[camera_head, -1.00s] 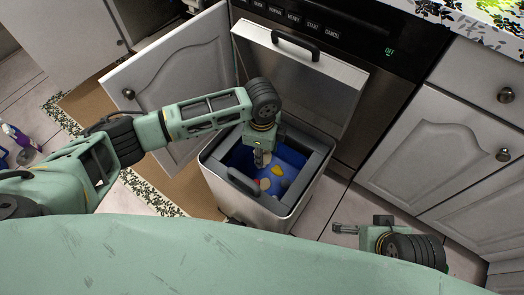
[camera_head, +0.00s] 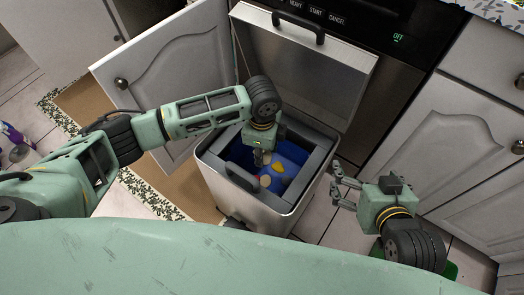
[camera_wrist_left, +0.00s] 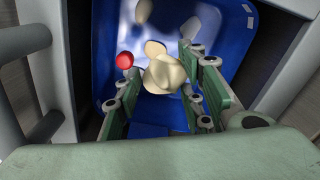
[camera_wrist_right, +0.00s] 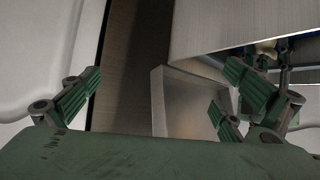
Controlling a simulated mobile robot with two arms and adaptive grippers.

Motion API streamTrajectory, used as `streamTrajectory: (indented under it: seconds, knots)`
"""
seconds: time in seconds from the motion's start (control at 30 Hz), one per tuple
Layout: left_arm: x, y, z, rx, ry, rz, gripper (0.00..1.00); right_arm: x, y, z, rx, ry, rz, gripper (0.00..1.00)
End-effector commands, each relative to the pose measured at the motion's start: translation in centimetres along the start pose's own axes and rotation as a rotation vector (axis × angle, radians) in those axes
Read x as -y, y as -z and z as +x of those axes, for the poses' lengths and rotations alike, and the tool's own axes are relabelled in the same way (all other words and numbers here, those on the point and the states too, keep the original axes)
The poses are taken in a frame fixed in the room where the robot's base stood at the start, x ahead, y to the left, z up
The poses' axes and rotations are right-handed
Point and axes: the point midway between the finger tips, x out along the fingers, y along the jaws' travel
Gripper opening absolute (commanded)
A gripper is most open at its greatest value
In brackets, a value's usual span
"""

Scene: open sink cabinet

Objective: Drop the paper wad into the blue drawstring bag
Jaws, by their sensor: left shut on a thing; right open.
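A pale cream crumpled paper wad (camera_wrist_left: 165,73) is between the fingers of my left gripper (camera_wrist_left: 160,95), which is shut on it. In the head view this gripper (camera_head: 262,158) points down into the mouth of the metal bin (camera_head: 262,213). Below it is the blue lining (camera_head: 293,155), which I take for the blue bag; it also fills the left wrist view (camera_wrist_left: 225,30). I cannot make out a drawstring. My right gripper (camera_head: 340,185) is open and empty, just right of the bin; its fingers show spread in its wrist view (camera_wrist_right: 150,105).
A red round thing (camera_wrist_left: 124,60) and several pale pieces lie in the blue lining, with a yellow piece (camera_head: 278,167). The bin's lid (camera_head: 310,65) stands open behind. A cabinet door (camera_head: 165,85) is open at left. A partly hidden green thing (camera_head: 451,271) is at lower right.

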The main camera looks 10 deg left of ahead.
Motion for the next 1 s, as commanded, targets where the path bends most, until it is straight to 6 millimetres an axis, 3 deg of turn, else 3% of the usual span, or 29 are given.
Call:
streamTrajectory:
  seconds: [0.23, 0.6, 0.63, 0.8, 0.87, 1.0]
  knots:
    - [0.0, 0.0, 0.3, 0.0, 0.0, 0.0, 0.24, 0.3, 2.1, 0.3, -0.097, 0.006, -0.001, 1.0]
    - [0.0, 0.0, 0.3, 0.0, 0.0, 0.0, 0.24, 0.3, 2.6, 0.3, -0.117, 0.007, -0.001, 1.0]
    - [0.0, 0.0, 0.3, 0.0, 0.0, 0.0, 0.38, 0.3, 2.6, 0.3, -0.117, 0.007, -0.001, 1.0]
    - [0.0, 0.0, 0.3, 0.0, 0.0, 0.0, 0.52, 0.3, 2.5, 0.3, -0.116, 0.007, -0.001, 1.0]
    - [0.0, 0.0, 0.3, 0.0, 0.0, 0.0, 0.58, 0.3, 2.5, 0.3, -0.116, 0.007, -0.001, 1.0]
    - [0.0, 0.0, 0.3, 0.0, 0.0, 0.0, 0.59, 0.3, 2.5, 0.3, -0.116, 0.007, -0.001, 1.0]
